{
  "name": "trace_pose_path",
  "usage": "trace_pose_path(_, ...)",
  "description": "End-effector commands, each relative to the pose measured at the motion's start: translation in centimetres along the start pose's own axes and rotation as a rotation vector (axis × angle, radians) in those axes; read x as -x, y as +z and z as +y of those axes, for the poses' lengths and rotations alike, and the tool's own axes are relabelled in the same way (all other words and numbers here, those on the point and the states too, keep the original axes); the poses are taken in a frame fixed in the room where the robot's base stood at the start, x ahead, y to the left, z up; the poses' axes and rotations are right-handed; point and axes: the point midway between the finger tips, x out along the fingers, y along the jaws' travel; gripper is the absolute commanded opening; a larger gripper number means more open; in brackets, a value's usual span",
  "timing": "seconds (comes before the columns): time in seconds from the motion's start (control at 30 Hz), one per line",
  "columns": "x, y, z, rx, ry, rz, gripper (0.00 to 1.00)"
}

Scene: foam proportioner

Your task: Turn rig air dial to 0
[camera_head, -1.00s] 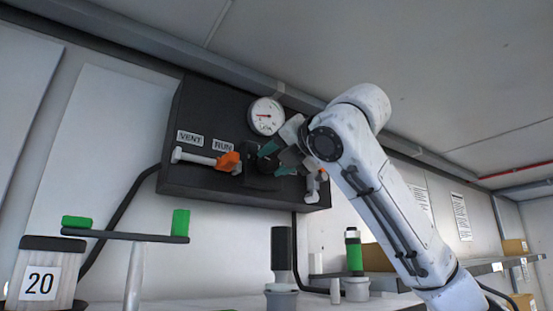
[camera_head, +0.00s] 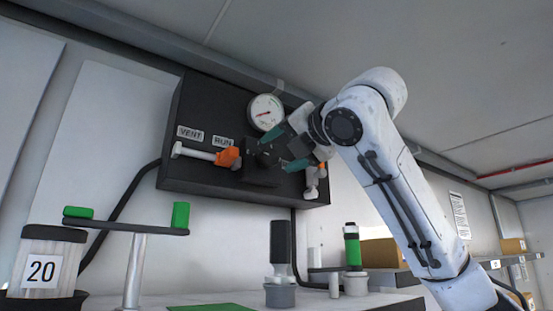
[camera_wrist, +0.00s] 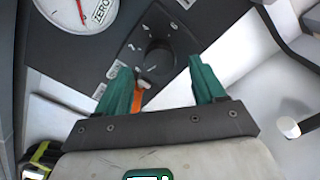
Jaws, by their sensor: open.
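The rig air dial (camera_head: 264,157) is a dark round knob on the black wall panel, partly hidden by my gripper in the head view.
An orange-ended white lever (camera_head: 205,154) is left of the dial, under VENT and RUN labels. Another white handle (camera_head: 314,182) is right. Below stand a balance beam (camera_head: 125,227) with green blocks, a 20-marked container (camera_head: 42,270) and a dark-topped cylinder (camera_head: 280,245).

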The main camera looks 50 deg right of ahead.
Motion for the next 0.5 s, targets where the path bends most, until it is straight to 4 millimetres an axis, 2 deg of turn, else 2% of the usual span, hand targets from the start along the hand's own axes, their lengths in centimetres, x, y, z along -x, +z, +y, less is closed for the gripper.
trace_pose_path(0.1,2.5,-0.3,-0.2,0.002,0.002,-0.003,0.69)
trace_pose_path(0.3,5.9,-0.3,-0.1,0.003,0.001,-0.001,0.69)
trace_pose_path(0.5,7.6,-0.1,-0.1,0.001,-0.001,0.001,0.69)
